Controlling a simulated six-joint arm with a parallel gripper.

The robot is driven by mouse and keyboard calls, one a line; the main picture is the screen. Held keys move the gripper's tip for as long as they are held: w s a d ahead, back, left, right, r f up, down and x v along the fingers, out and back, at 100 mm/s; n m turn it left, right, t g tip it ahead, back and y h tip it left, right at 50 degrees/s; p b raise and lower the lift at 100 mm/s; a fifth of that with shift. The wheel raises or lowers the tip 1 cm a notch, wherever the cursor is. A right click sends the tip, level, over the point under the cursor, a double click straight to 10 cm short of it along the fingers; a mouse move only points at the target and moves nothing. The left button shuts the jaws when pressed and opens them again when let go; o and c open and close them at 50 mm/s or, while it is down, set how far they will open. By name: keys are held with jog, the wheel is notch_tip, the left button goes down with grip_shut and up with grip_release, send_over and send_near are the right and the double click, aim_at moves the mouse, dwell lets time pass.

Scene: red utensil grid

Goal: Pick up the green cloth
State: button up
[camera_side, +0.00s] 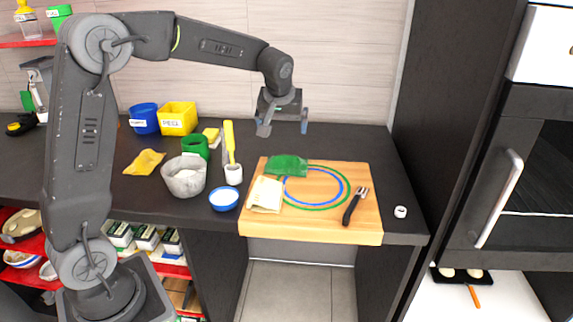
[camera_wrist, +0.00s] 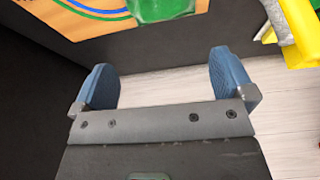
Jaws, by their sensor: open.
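The green cloth (camera_side: 287,165) lies crumpled on the back left part of the wooden cutting board (camera_side: 330,228) in the side view. Part of the green cloth (camera_wrist: 165,8) also shows at the top of the wrist view. My gripper (camera_side: 284,129) is open and empty, above and behind the cloth, apart from it. In the wrist view my gripper's blue-grey fingertips (camera_wrist: 163,80) are spread wide, with only dark counter and pale wall between them.
A small white ring (camera_side: 400,212) lies right.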

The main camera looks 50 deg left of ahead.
aim_at(286, 155)
jog(key=shift+n, duration=0.3)
jog(key=x, duration=1)
jog(key=a+x, duration=0.1)
jog(key=x, duration=0.4)
jog(key=shift+w+a+f, duration=0.15)
jog(key=shift+w, duration=0.35)
jog(key=shift+c, duration=0.4)
jog(key=c, duration=0.5)
